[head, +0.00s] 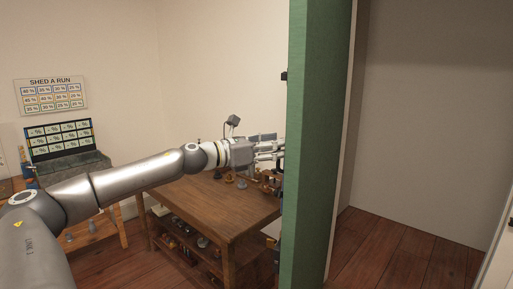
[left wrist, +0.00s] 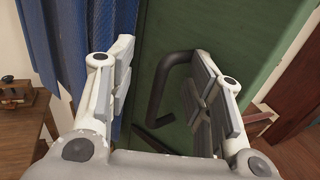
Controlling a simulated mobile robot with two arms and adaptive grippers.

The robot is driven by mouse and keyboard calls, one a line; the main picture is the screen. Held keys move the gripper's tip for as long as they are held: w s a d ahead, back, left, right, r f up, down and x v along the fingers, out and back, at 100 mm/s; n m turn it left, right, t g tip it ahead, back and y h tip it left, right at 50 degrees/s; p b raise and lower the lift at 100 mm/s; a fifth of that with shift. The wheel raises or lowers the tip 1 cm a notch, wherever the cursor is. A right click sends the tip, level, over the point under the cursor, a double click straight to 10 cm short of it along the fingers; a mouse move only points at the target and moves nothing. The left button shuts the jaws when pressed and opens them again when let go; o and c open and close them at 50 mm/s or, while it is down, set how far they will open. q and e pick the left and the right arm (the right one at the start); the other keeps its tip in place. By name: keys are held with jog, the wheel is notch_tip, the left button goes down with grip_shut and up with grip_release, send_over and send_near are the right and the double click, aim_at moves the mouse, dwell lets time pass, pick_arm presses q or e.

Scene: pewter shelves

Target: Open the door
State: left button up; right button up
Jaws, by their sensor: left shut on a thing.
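The green door (head: 315,150) stands tall in the head view, seen at a steep angle, with open floor on its right. In the left wrist view its green face (left wrist: 240,35) fills the background. The dark bent door handle (left wrist: 158,97) stands out from this face between my fingers. My left gripper (head: 277,149) reaches to the left side of the door and is shut on the handle; its fingers also show in the left wrist view (left wrist: 163,65). In the head view the door's edge partly hides the fingertips. My right gripper is in neither view.
A wooden workbench (head: 180,192) with small items stands below my left arm. A stand with price cards (head: 62,137) and a wall poster (head: 51,95) are at the left. Bare wooden floor (head: 400,250) lies right of the door. Blue cloth (left wrist: 72,35) hangs beside the gripper.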

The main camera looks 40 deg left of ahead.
pick_arm(q)
jog(key=shift+s+a+r, duration=0.3)
jog(key=shift+a+r, duration=0.1)
jog(key=shift+a, duration=0.1)
jog(key=v, duration=1.1)
jog(key=shift+s+d+f, duration=0.15)
jog(key=shift+d+f, duration=0.2)
jog(key=shift+f, duration=0.1)
